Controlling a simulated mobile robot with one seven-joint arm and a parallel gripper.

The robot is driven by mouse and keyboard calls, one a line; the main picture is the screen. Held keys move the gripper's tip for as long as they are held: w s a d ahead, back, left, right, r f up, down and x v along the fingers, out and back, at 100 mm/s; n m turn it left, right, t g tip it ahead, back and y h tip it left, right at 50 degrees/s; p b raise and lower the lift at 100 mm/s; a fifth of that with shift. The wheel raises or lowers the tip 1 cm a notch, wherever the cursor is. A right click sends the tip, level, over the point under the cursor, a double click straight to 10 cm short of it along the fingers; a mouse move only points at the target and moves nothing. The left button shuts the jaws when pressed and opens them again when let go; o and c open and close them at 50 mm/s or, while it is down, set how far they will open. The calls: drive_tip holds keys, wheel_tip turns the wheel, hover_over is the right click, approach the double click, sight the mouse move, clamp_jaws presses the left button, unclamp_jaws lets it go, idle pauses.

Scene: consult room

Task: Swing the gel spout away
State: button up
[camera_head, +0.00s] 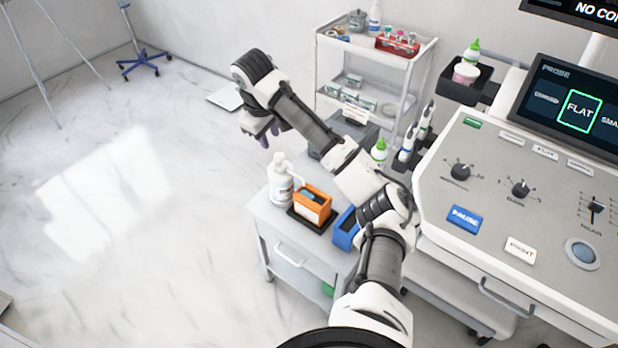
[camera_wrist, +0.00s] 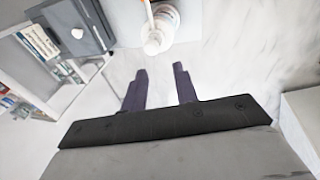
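A white pump bottle (camera_head: 281,186) stands upright on the small white cabinet (camera_head: 263,210), left of an orange box. Its pump head with the spout (camera_head: 279,160) is on top; the spout seems to point right toward the orange box. In the wrist view the white bottle (camera_wrist: 163,22) shows at the top, beyond my fingertips. My gripper (camera_wrist: 160,80) has its two dark fingers apart with nothing between them. In the head view my gripper (camera_head: 268,135) hangs above and behind the bottle, apart from it.
The orange box (camera_head: 312,210) and a blue box (camera_head: 346,232) stand right of the bottle. A white shelf cart (camera_head: 335,70) stands behind. The console (camera_head: 500,190) fills the right.

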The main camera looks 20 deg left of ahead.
drive_tip(key=d+h, duration=0.1)
drive_tip(key=d, duration=0.3)
drive_tip(key=b, duration=0.2)
approach(296, 175)
drive_tip(key=shift+m+g, duration=0.3)
drive_tip(key=shift+g, duration=0.1)
drive_tip(key=f, duration=0.2)
drive_tip(key=w+f, duration=0.1)
drive_tip(key=f, duration=0.1)
drive_tip(key=w+f, duration=0.1)
drive_tip(key=f, duration=0.2)
drive_tip(key=shift+d+f, duration=0.1)
drive_tip(key=shift+d, duration=0.05)
drive_tip(key=shift+c, duration=0.2)
clamp_jaws()
